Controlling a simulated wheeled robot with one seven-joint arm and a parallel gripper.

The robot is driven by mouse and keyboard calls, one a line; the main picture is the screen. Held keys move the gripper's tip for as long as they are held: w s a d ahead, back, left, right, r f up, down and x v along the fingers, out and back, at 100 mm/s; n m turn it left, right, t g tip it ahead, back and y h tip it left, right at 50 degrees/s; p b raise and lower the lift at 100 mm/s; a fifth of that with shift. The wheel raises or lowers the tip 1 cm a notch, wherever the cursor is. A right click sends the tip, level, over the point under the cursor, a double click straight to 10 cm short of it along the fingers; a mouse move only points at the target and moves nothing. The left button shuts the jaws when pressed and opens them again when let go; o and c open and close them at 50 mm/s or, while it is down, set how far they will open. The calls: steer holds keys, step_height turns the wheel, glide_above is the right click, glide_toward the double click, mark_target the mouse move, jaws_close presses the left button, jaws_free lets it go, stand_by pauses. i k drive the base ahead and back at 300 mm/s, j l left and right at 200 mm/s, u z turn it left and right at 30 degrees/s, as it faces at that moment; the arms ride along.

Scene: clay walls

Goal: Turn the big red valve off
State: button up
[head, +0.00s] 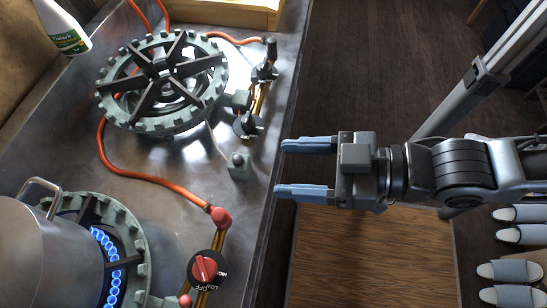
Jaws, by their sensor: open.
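The big red valve is a round knob (205,268) with a red handle on a dark dial, at the bottom middle of the head view. "Low" and "OFF" show on its dial. It sits on a brass pipe beside the lower burner (132,245), where blue flames show. My gripper (304,168) is open and empty, its two blue-grey fingers pointing left. It is near the counter's right edge, up and to the right of the red valve and apart from it.
A metal pot (40,250) stands on the lit burner. An unlit burner (163,82) with black knobs (247,124) sits farther back. An orange hose (150,175) crosses the steel counter (190,170). A wooden surface (370,255) and slippers (515,270) are to the right.

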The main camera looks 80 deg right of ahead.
mark_target(204, 269)
steer(key=u, duration=0.5)
steer(key=k+l+u, duration=0.3)
steer(key=l, duration=0.25)
steer(key=k+l+u, duration=0.35)
steer(key=l, duration=0.15)
